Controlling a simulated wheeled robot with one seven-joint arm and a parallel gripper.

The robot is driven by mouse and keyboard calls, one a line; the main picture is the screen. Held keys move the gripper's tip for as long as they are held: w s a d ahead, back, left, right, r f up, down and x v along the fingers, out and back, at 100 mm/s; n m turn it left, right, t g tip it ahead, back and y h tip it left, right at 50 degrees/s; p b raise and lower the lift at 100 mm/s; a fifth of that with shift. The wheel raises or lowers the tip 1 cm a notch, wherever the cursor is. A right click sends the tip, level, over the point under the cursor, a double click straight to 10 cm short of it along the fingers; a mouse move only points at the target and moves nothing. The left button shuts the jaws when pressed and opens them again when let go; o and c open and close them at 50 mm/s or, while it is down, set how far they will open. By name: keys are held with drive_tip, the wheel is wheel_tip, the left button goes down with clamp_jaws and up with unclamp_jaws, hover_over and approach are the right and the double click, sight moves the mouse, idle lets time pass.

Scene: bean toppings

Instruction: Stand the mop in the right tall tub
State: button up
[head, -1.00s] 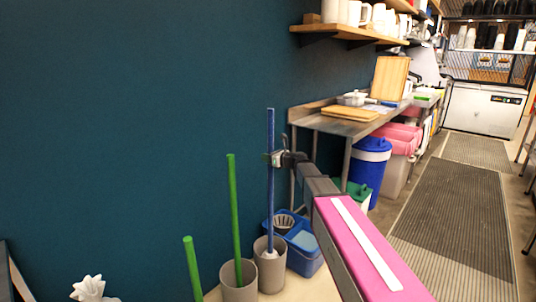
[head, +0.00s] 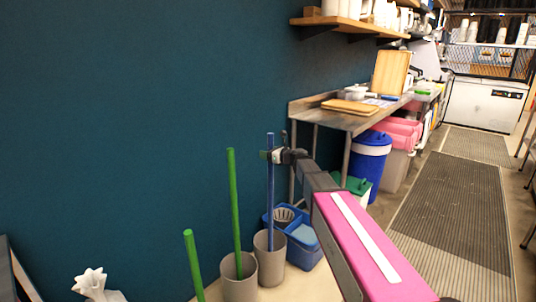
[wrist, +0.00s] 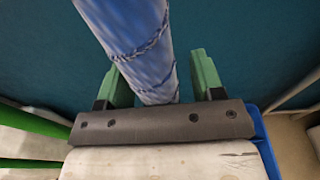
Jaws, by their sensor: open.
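The mop's blue handle (head: 271,200) stands nearly upright in the right tall grey tub (head: 270,266). Its lower end is hidden inside the tub. My gripper (head: 271,156) is at the upper part of the handle, a little below its top. In the wrist view the blue handle (wrist: 150,62) passes between the green fingers of my gripper (wrist: 163,82). The fingers are open, with a clear gap to the handle on the right side. The left tall tub (head: 240,286) stands beside the right one and holds a green pole (head: 234,210).
A second green pole (head: 194,262) rises at lower left, near a white fluted object (head: 92,283). A blue bucket (head: 303,248) stands close behind the right tub. The dark wall (head: 120,130) is behind. A steel table (head: 345,120) stands to the right, with floor mats beyond.

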drive_tip(key=v, duration=1)
drive_tip(key=shift+s+d, duration=0.25)
drive_tip(key=shift+d, duration=0.05)
drive_tip(key=shift+s, duration=0.1)
drive_tip(key=s+d+f+n+g+h, duration=0.3)
drive_tip(key=s+f+n, duration=0.4)
drive_tip(key=f, duration=0.2)
drive_tip(key=s+d+f+n+g+h, duration=0.2)
drive_tip(key=s+f+n+g+h, duration=0.1)
drive_tip(key=s+f+n, duration=0.5)
drive_tip(key=s+d+f+n+g+h, duration=0.3)
drive_tip(key=s+d+f+n+h, duration=0.4)
drive_tip(key=s, duration=0.6)
drive_tip(key=d+f+n, duration=0.2)
drive_tip(key=d+n, duration=0.1)
drive_tip(key=d, duration=0.1)
drive_tip(key=shift+s+f+g+h, duration=0.2)
drive_tip(key=shift+f+g+h, duration=0.1)
drive_tip(key=shift+f+g, duration=0.1)
